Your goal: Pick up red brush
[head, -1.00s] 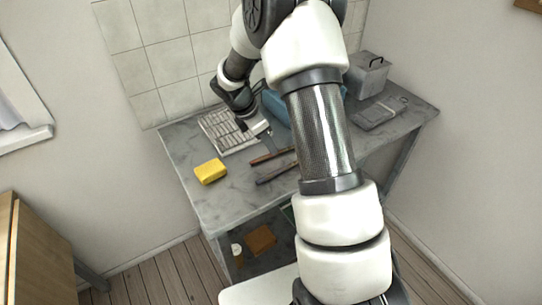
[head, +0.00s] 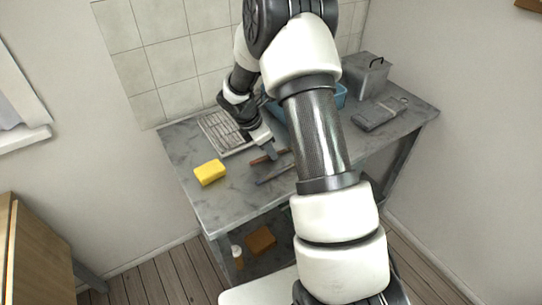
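A thin reddish stick-like thing, likely the red brush (head: 257,160), lies on the grey marble-look table (head: 205,202), partly hidden by my gripper. My gripper (head: 271,154) points down right over it. I cannot tell whether they touch or whether the fingers are open. A second thin, darker brown-red stick-like thing (head: 273,175) lies just in front of it, closer to the table's front edge.
A yellow sponge-like block (head: 210,172) lies at the left. A white slatted rack (head: 216,128) lies behind my gripper. A blue container (head: 341,95) stands behind my arm. A grey box (head: 366,75) and a flat grey item (head: 380,113) are at the right.

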